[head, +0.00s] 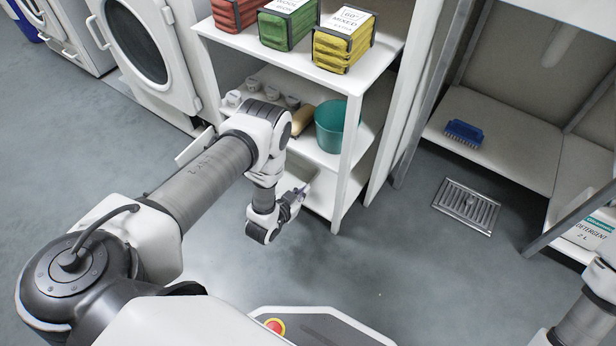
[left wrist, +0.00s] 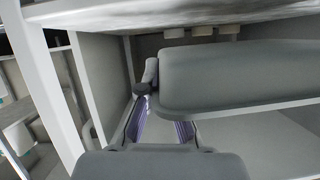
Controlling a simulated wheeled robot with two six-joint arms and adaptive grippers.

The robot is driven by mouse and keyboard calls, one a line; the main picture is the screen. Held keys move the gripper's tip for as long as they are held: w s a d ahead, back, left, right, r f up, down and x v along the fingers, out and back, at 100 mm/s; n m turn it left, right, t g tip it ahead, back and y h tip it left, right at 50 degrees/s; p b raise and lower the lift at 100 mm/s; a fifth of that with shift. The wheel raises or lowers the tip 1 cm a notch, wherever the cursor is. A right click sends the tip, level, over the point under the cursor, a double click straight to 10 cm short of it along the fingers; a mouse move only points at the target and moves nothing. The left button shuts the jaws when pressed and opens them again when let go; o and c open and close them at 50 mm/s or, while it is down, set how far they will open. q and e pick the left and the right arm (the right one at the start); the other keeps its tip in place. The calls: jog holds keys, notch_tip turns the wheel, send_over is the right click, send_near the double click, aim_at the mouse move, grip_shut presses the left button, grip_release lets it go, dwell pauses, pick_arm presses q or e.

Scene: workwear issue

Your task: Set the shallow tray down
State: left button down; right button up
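The shallow tray (left wrist: 240,85) is a grey, round-cornered slab in the left wrist view. It runs out of the right side of that picture. My left gripper (head: 298,194) is in front of the lower part of the white shelf unit in the head view. Its purple-padded fingers (left wrist: 160,115) meet the tray at its near corner, and it appears shut on it. The tray hides part of one finger. In the head view my own arm hides most of the tray. My right gripper is out of view; only part of that arm shows at the lower right.
The shelf unit (head: 343,190) holds folded bundles on top and small white cups, a teal bucket (head: 330,127) and a tan item below. A blue brush (head: 464,132) lies on a rack at right. A floor drain (head: 467,206) lies in open floor. A washing machine stands at left.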

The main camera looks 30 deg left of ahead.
aim_at(314, 172)
pick_arm(q)
jog(key=w+b, duration=0.1)
jog(key=w, duration=0.1)
jog(key=w+a+b, duration=0.1)
jog(key=w, duration=0.2)
jog(key=w+f+b, duration=0.1)
jog(key=w, duration=0.2)
jog(key=shift+a, duration=0.15)
notch_tip(314, 172, down, 3)
jog(key=b, duration=0.2)
jog(key=shift+f+b, duration=0.15)
jog(key=shift+b, duration=0.25)
jog(key=shift+r, duration=0.25)
jog(key=c, duration=1.8)
grip_release()
jog(key=shift+f, duration=0.15)
jog(key=o, duration=0.5)
